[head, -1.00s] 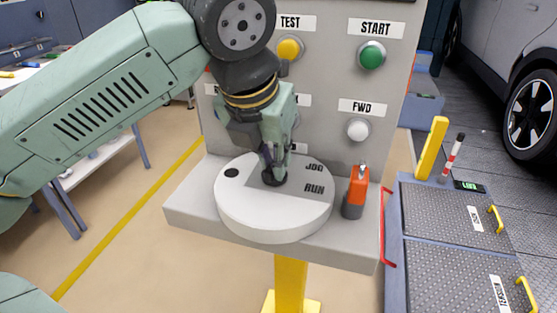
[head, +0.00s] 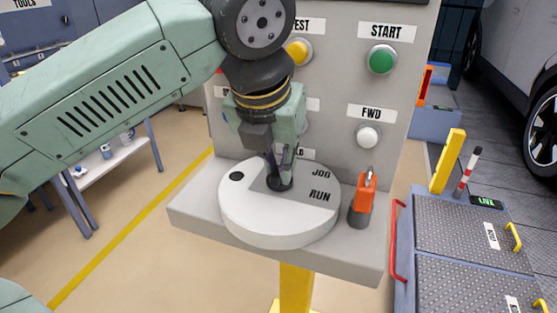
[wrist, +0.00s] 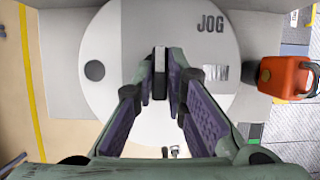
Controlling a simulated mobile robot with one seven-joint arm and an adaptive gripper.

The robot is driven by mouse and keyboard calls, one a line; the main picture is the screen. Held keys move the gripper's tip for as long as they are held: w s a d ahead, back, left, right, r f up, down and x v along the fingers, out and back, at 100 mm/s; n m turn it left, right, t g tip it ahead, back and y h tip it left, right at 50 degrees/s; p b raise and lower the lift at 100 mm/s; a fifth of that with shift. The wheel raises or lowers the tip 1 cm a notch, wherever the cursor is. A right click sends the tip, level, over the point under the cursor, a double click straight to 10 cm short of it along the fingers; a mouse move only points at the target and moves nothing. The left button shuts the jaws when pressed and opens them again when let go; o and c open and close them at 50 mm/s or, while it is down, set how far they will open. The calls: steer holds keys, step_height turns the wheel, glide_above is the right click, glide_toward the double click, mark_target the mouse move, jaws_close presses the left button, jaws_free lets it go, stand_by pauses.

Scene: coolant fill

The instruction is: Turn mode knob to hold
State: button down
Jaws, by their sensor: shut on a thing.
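The mode knob (head: 279,184) is a small black part on a round pale dial (head: 265,222) at the front of the grey console. My gripper (head: 280,173) points down over the dial and is shut on the knob. In the wrist view the knob (wrist: 160,74) shows as a dark upright bar between my gripper's fingertips (wrist: 160,82). The dial carries the words JOG (head: 321,174) and RUN (head: 320,196) on its right side, and a black round spot (head: 237,176) on its left.
An orange padlock-like part (head: 364,195) stands right of the dial. The upright panel has a yellow button (head: 299,52), a green START button (head: 381,60) and a white FWD button (head: 368,136). A red rail (head: 397,245) and metal plates lie to the right.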

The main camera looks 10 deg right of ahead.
steer(key=shift+f, duration=0.2)
steer(key=c, duration=1.6)
jaws_free()
steer(key=shift+r, duration=0.1)
steer(key=v, duration=1.2)
steer(key=shift+w, duration=0.1)
